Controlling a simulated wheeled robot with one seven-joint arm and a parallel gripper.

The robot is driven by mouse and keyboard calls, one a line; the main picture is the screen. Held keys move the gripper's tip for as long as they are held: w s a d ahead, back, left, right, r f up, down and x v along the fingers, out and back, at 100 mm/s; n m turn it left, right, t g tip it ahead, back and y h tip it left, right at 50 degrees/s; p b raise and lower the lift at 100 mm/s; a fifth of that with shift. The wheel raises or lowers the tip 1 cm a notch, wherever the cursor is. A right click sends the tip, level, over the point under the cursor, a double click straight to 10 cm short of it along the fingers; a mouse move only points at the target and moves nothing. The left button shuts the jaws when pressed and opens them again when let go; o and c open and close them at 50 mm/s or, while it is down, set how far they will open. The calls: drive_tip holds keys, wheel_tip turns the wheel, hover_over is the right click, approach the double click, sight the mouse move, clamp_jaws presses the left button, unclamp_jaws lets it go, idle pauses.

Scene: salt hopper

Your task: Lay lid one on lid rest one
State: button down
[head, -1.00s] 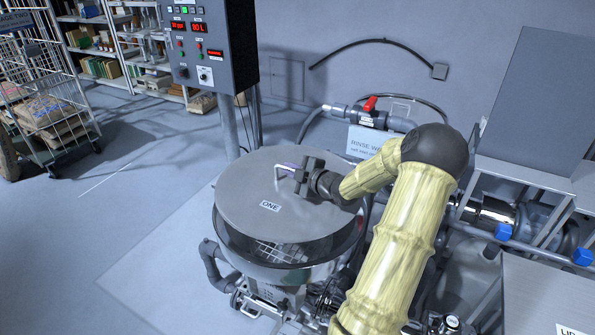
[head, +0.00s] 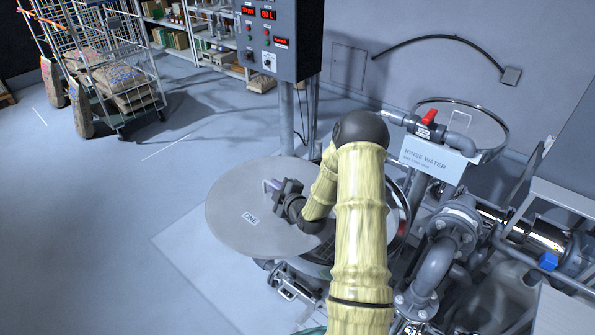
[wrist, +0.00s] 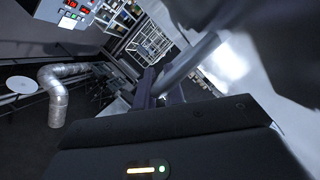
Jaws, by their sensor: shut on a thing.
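Lid one (head: 235,215) is a round grey disc with a "ONE" label, held up and shifted to the left of the hopper (head: 398,205), partly covering its opening. My gripper (head: 272,186) is shut on the lid's handle near the disc's middle. The hopper's rim shows to the right of the lid, behind my arm. I cannot identify lid rest one in these frames.
A control box (head: 268,35) on a post stands behind the lid. A rinse water pipe with a red valve (head: 429,116) and a sign (head: 440,158) are at the right, with pipework below. A wire cart (head: 110,75) with sacks stands far left. The floor at left is clear.

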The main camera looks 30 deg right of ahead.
sight(241, 226)
drive_tip(key=shift+h, duration=0.4)
drive_tip(key=a+p, duration=0.1)
drive_tip(key=a, duration=0.2)
drive_tip(key=s+a+f+p, duration=0.1)
drive_tip(key=a+p, duration=0.2)
drive_tip(key=a, duration=0.2)
drive_tip(key=shift+s+a+f, duration=0.2)
drive_tip(key=shift+a+f, duration=0.1)
drive_tip(key=shift+f, duration=0.05)
drive_tip(key=shift+m, duration=0.3)
drive_tip(key=s+a+p, duration=0.2)
drive_tip(key=a, duration=0.1)
drive_tip(key=s+a+p, duration=0.1)
drive_tip(key=shift+a+f, duration=0.3)
drive_tip(key=shift+a, duration=0.05)
drive_tip(key=shift+s+a+f+p, duration=0.15)
drive_tip(key=shift+s+a+p, duration=0.2)
drive_tip(key=shift+s+p, duration=0.05)
drive_tip(key=shift+w, duration=0.15)
